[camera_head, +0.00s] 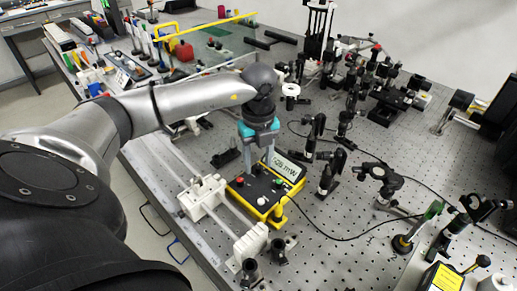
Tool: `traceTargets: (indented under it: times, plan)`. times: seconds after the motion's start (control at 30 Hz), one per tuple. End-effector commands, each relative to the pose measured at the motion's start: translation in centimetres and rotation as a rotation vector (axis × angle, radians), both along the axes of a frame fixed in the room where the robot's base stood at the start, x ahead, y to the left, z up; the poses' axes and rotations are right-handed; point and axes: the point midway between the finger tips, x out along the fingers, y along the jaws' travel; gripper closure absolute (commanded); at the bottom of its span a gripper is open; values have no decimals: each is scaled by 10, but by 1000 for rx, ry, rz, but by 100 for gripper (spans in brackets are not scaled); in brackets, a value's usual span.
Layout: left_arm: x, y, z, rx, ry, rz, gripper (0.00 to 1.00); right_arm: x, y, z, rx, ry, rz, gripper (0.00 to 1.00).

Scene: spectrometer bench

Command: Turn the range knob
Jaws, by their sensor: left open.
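A yellow-edged meter box (239,190) with a dark top panel sits on the perforated bench, its lit display (287,168) tilted up at the back. On its top are a white round knob (262,200) near the front and a small red button (240,181) at the left. I cannot tell from any label which control is the range knob. My left gripper (258,168), with teal finger mounts, is open and points down above the back part of the panel. Its fingers hide part of the panel. I cannot tell whether they touch it. My right gripper is not in view.
White mounts on rails (203,196) stand close at the box's left, with another white block (251,242) in front. Black optic posts (330,172) stand at its right. A black cable runs from the box across the bench. Bare bench (330,255) lies at the front right.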

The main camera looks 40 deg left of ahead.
Motion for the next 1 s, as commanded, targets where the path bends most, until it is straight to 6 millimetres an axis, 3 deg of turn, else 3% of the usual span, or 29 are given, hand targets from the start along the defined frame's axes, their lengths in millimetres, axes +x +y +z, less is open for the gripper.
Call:
traceTargets:
  times: [0.6, 0.8, 1.0]
  plan:
    - [1, 0, 128, 0, -5, 0, 47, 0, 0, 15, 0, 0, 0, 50]
    - [0, 0, 147, 0, -3, 0, 47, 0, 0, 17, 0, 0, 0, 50]
    - [0, 0, 149, 0, -1, 0, 47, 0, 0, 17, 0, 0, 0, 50]
